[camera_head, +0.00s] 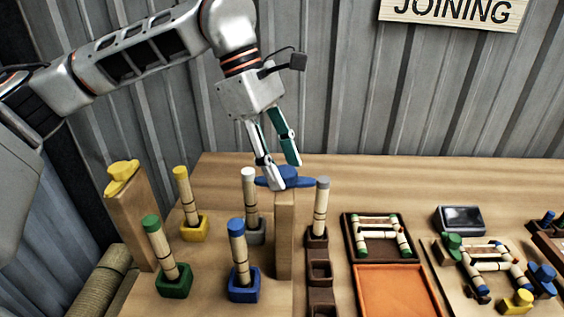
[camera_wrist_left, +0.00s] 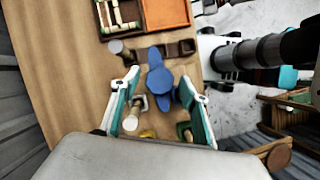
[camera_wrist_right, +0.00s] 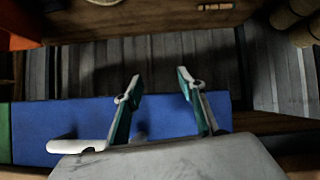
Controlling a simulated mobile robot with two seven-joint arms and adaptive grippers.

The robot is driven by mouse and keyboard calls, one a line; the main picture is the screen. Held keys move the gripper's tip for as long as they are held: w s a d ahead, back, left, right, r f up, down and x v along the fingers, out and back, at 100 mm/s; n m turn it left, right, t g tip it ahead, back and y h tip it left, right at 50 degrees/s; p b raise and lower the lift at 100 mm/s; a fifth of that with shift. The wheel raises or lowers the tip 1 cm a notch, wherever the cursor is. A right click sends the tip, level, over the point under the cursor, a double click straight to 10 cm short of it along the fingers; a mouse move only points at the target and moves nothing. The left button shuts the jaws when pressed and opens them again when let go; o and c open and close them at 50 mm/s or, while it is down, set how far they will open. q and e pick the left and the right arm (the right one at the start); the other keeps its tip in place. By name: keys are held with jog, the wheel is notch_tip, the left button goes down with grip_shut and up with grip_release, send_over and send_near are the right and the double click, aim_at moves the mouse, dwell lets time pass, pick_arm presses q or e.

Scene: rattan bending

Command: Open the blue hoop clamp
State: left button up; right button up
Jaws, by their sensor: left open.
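The blue hoop clamp (camera_head: 289,178) is a wing-shaped blue piece on top of an upright wooden post (camera_head: 285,235). In the left wrist view the blue clamp (camera_wrist_left: 159,78) lies lengthwise between the fingers. My left gripper (camera_head: 284,175) points down over the clamp, with its fingers open on either side of it. Whether a fingertip touches it I cannot tell. My right gripper (camera_wrist_right: 158,76) shows only in the right wrist view. It is open and empty, away from the clamp.
A yellow clamp (camera_head: 122,176) tops another post at left. Rattan poles stand in yellow, green, blue and grey holders nearby. Right of the post are a dark slotted rack (camera_head: 320,272), a framed rattan piece (camera_head: 378,238) and an orange tray (camera_head: 398,290). The back of the table is clear.

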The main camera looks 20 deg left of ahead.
pick_arm(q)
jog(key=c, duration=1.1)
